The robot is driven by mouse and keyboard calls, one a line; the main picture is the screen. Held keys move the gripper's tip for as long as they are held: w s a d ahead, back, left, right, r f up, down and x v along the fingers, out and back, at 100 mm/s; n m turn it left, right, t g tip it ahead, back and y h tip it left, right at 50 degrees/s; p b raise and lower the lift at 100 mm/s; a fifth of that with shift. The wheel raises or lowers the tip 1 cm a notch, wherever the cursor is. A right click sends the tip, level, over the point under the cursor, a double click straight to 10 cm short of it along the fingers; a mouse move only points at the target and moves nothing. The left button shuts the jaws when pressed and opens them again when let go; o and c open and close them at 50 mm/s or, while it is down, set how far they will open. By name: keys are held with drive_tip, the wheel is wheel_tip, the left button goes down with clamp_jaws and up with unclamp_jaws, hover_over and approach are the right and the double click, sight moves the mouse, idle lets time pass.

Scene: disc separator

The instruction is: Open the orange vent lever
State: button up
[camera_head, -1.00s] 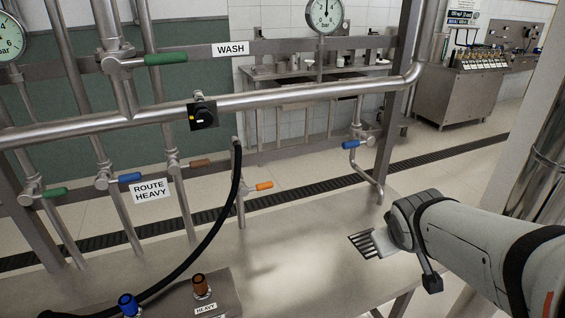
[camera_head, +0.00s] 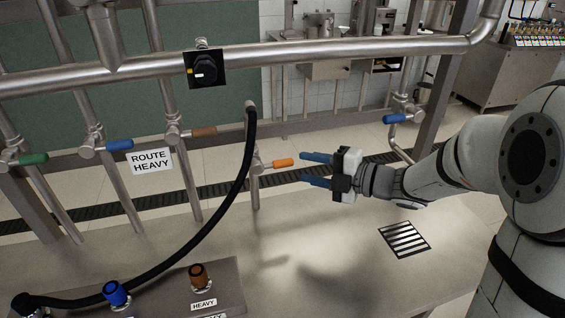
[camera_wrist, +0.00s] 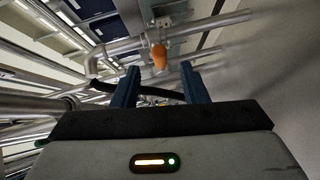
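The orange vent lever (camera_head: 283,162) sticks out to the right from a short vertical pipe (camera_head: 256,185) in the head view. In the wrist view the orange lever (camera_wrist: 159,56) shows end-on, beyond the fingertips and roughly between them. My gripper (camera_head: 308,169) has blue fingers pointing left toward the lever. The fingers are apart with nothing between them, so it is open. The fingertips are close to the lever's free end; I cannot tell whether they touch it. My gripper also shows in the wrist view (camera_wrist: 158,82).
A brown lever (camera_head: 203,131), a blue lever (camera_head: 119,145) and a green lever (camera_head: 34,158) are on pipes to the left. A black hose (camera_head: 222,205) hangs left of the orange lever. A horizontal pipe (camera_head: 330,48) runs above.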

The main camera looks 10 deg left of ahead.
sight(289, 164)
drive_tip(key=x, duration=0.7)
drive_tip(key=shift+s+a, duration=0.15)
drive_tip(key=shift+a, duration=0.1)
drive_tip(key=shift+c, duration=0.4)
clamp_jaws()
